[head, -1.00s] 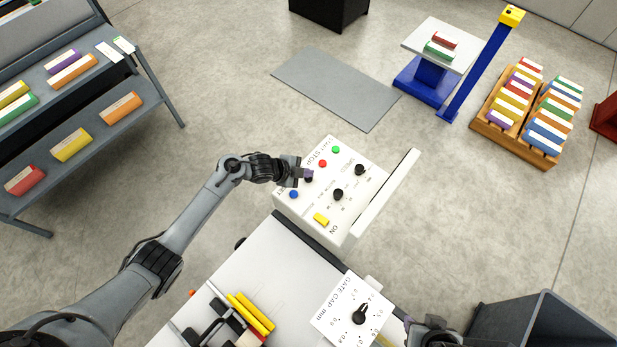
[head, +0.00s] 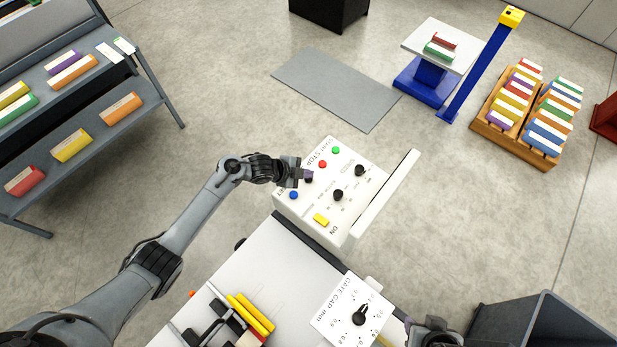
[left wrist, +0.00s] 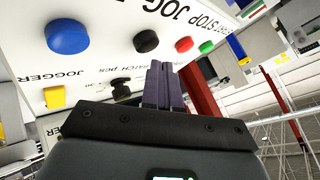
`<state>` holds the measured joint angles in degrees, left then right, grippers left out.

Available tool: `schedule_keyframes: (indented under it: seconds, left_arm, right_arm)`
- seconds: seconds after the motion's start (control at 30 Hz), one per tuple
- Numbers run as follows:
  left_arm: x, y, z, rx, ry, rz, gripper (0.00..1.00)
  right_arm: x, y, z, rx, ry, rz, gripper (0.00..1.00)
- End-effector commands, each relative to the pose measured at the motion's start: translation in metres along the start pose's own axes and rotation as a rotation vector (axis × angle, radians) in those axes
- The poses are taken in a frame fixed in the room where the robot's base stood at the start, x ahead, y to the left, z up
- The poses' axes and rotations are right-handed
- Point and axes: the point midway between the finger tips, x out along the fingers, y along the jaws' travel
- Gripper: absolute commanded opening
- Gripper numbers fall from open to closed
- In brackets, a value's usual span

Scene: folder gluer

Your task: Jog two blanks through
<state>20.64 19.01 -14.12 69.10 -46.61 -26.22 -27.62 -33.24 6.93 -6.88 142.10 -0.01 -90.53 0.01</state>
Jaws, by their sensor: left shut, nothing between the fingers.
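The white control panel (head: 325,190) carries a blue button (head: 294,195), a black button (head: 309,180), a red button (head: 323,164), a green button (head: 336,150), black knobs and a yellow switch (head: 321,220). My left gripper (head: 306,173) is shut and empty, over the panel by the black button. In the left wrist view, its fingers (left wrist: 161,85) point at the panel below the black button (left wrist: 146,41); the blue button (left wrist: 68,37) is to the left. Contact cannot be told. Yellow pieces (head: 250,313) lie on the white machine bed. My right gripper (head: 409,324) is partly cut off at the bottom.
A gate gap dial (head: 360,314) sits on the machine's near right. A dark bin (head: 545,320) stands at lower right. A wooden tray (head: 514,143) of coloured cartons, a blue scale stand (head: 428,82) and a shelf rack (head: 75,105) stand farther off on open floor.

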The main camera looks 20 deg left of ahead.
Motion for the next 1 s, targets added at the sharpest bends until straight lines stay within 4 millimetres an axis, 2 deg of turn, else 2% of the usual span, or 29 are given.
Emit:
schedule_keyframes:
  seconds: [0.7, 1.0]
  left_arm:
    - [0.0002, 0.0001, 0.0001, 0.0, 0.0, 0.0, 0.0]
    - [0.0056, 0.0042, 0.0045, 0.0, -0.001, 0.0, 0.0]
  right_arm:
    - [0.0001, -0.0008, -0.0003, 0.003, 0.001, -0.003, 0.4]
    - [0.0061, 0.0009, 0.0021, -0.004, -0.001, 0.004, 0.4]
